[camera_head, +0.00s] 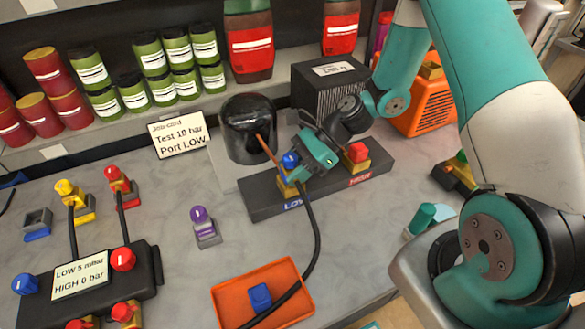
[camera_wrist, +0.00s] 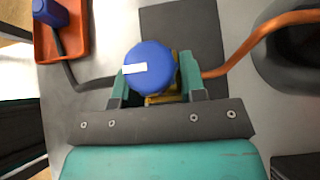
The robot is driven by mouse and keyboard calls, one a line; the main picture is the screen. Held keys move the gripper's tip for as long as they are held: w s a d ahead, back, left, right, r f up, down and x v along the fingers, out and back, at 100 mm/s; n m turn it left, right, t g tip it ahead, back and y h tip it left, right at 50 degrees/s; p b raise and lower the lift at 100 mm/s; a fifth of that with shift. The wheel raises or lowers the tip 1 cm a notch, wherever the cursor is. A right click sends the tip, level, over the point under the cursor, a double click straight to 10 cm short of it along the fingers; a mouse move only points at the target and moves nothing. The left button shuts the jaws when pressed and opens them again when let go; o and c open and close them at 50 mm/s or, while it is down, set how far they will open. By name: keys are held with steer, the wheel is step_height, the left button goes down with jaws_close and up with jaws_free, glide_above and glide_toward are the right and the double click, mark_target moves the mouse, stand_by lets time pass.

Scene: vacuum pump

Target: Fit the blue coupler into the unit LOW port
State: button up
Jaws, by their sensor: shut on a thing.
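The blue coupler (camera_head: 290,160) is between the fingers of my gripper (camera_head: 300,174), at the LOW end of the dark unit block (camera_head: 256,205). In the wrist view its round blue top with a white mark (camera_wrist: 150,67) sits between the two teal fingers (camera_wrist: 155,88), which are shut on it. Brass shows just below the coupler, over the LOW port; the port's mouth is hidden, so I cannot tell how deep the coupler sits. A black hose (camera_head: 315,235) runs from it toward the front. The HIGH end carries a red-capped brass fitting (camera_head: 357,155).
An orange tray (camera_head: 222,300) holds a blue piece (camera_head: 260,296). A black tank (camera_head: 247,115) with a copper pipe stands close behind my gripper. A gauge manifold (camera_head: 150,270) and a purple-capped fitting (camera_head: 200,220) are left. The job card (camera_head: 180,138) reads Port LOW.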

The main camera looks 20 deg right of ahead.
steer(key=o, duration=1.2)
steer(key=shift+c, duration=0.2)
steer(key=b+v, duration=0.2)
steer(key=v, duration=1)
steer(key=s+a+r+n+g+h, duration=0.1)
steer(key=s+a+r+n+h, duration=0.3)
steer(key=s+a+r+n, duration=0.7)
steer(key=s+a+r+n+h, duration=0.1)
steer(key=s+n, duration=0.3)
steer(key=n, duration=0.3)
steer(key=s+a+r+n+t+h, duration=0.1)
steer(key=s+a+r+n, duration=0.1)
steer(key=n, duration=0.5)
steer(key=shift+s+a, duration=0.25)
steer(key=shift+s, duration=0.6)
